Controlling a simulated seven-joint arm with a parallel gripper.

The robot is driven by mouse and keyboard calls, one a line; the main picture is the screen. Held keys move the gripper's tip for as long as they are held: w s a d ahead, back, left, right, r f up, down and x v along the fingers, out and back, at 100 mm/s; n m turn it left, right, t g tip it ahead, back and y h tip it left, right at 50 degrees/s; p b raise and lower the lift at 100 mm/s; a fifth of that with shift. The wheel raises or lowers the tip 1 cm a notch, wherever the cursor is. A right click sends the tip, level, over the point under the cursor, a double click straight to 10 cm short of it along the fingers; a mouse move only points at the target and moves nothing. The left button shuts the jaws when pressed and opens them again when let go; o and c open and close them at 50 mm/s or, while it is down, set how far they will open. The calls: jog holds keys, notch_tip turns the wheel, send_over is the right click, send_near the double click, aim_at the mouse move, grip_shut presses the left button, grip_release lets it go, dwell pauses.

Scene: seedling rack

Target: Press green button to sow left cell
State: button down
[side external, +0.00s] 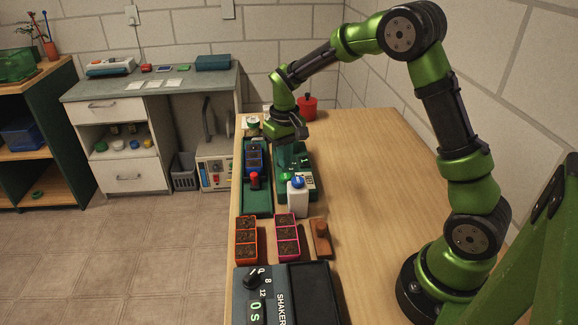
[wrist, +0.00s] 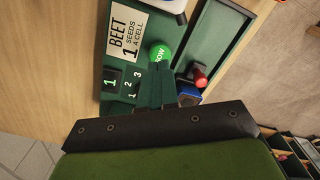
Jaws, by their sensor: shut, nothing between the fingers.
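The round green SOW button (wrist: 158,55) is in the wrist view, on the dark green seeder (side external: 308,180). My gripper (wrist: 156,76) is shut and empty, its fingertips close to the button's lower edge in that view; I cannot tell whether they touch it. In the side view my gripper (side external: 298,136) is above the seeder's far end. A blue cell tray (side external: 246,159) with dark cells sits in the green channel left of the seeder. In the wrist view only a bit of the blue tray (wrist: 188,97) shows, so its left cell cannot be made out.
A red knob (side external: 255,180) stands in the green channel (side external: 257,203). A white blue-capped bottle (side external: 297,199) stands near the seeder. Orange (side external: 246,238) and pink (side external: 287,233) trays and a shaker (side external: 285,295) are nearer. The table's right side (side external: 365,190) is clear.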

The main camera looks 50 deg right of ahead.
aim_at(285, 176)
jog(key=shift+r, duration=1.95)
jog(key=shift+f, duration=0.25)
jog(key=s+a+r+t+y, duration=0.1)
jog(key=s+a+r+t, duration=0.2)
jog(key=s+r, duration=0.3)
jog(key=s+a+r+m+t+y, duration=0.1)
jog(key=s+a+r+t, duration=0.3)
jog(key=s, duration=1)
notch_tip(285, 176, up, 2)
jog(key=shift+s+a+r, duration=0.1)
jog(key=shift+s+a, duration=0.25)
jog(key=shift+a, duration=0.65)
